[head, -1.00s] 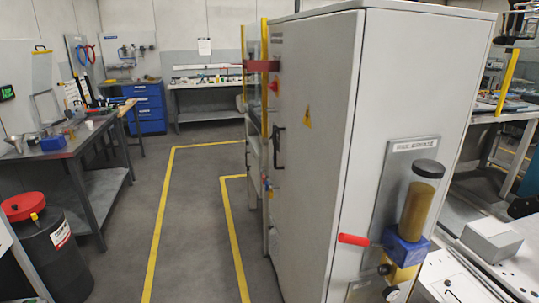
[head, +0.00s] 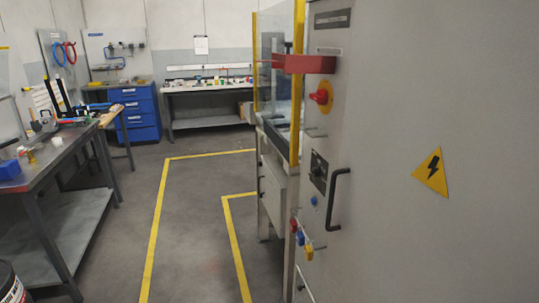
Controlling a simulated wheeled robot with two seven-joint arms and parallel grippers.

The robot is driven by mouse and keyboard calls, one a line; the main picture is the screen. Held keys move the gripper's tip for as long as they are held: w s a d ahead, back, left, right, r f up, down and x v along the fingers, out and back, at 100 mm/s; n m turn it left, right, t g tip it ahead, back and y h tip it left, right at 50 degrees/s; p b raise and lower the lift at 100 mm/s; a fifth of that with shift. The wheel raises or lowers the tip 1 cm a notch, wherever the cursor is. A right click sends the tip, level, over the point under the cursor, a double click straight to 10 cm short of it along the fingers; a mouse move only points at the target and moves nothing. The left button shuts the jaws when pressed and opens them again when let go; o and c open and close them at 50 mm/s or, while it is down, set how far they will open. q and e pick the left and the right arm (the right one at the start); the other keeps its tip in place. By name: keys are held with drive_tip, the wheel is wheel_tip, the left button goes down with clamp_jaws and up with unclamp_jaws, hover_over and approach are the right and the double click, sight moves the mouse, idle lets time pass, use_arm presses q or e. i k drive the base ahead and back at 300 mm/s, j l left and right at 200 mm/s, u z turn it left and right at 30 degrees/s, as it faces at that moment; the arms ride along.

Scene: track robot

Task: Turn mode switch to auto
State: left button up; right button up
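A tall grey cabinet (head: 400,90) fills the right side of the head view. Neither of my grippers is in view.
A clear grey floor with yellow lines (head: 157,220) runs left of the cabinet. A metal workbench (head: 65,220) stands at the left. A glass guard with yellow posts (head: 298,80) adjoins the cabinet. Padlock-like coloured items (head: 308,252) hang low. Blue drawers (head: 137,112) stand behind.

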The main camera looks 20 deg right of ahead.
sight(315, 172)
drive_tip(key=i+z, duration=0.2)
drive_tip(key=i, duration=0.25)
drive_tip(key=i+j+z, duration=0.2)
drive_tip(key=i, duration=0.2)
drive_tip(key=i+j+z, duration=0.25)
drive_tip(key=i, duration=0.2)
drive_tip(key=l, duration=0.1)
